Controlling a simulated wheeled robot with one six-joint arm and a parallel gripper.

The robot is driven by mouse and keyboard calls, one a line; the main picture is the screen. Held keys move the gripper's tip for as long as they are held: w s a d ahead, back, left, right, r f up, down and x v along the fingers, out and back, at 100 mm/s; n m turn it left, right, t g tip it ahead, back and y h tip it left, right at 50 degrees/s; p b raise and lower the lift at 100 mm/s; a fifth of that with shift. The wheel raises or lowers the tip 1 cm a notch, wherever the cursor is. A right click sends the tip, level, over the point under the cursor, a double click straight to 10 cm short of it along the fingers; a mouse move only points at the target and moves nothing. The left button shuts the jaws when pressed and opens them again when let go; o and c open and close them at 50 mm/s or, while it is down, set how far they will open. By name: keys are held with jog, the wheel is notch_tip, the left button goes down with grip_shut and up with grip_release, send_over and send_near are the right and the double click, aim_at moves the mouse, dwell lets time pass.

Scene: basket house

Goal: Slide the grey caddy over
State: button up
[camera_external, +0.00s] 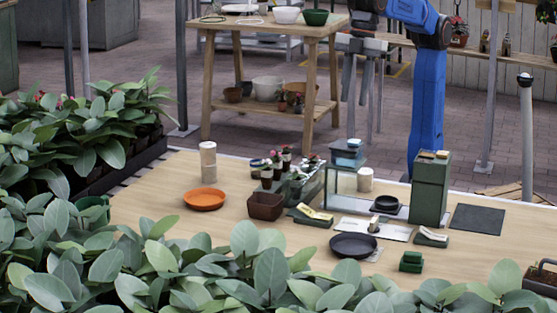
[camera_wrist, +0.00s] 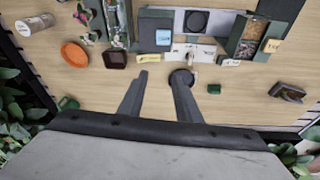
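A dark grey container with a raised handle, which looks like the grey caddy (camera_external: 543,280), sits at the table's right end in the external view, cut off by the picture edge. In the wrist view the caddy (camera_wrist: 288,93) lies at the right, apart from other things. My gripper (camera_wrist: 163,75) is open and empty, its two grey fingers spread above the table. In the external view my gripper (camera_external: 357,98) hangs high at the back of the table, well left of the caddy. Nothing touches the caddy.
A tall green box (camera_external: 431,190), a dark flat mat (camera_external: 477,218), a black dish (camera_external: 353,245) and a small green block (camera_external: 411,261) stand left of the caddy. An orange plate (camera_external: 204,199) lies far left. Leafy plants (camera_external: 230,285) line the front. Bare table surrounds the caddy's left side.

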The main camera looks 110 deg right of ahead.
jog(key=w+a+n, duration=0.1)
jog(key=a+n, duration=0.2)
jog(key=a, duration=1.2)
jog(key=n+g+h, duration=0.1)
jog(key=n+g, duration=0.1)
jog(key=n, duration=0.5)
send_over(542, 262)
jog(key=shift+s+d+f, duration=0.1)
jog(key=shift+s+f, duration=0.1)
jog(key=shift+f, duration=4.65)
jog(key=shift+s+d+f, duration=0.1)
jog(key=shift+s+f, duration=0.05)
jog(key=shift+f, duration=4.7)
jog(key=shift+w+f, duration=0.1)
jog(key=shift+f, duration=3.65)
grip_shut()
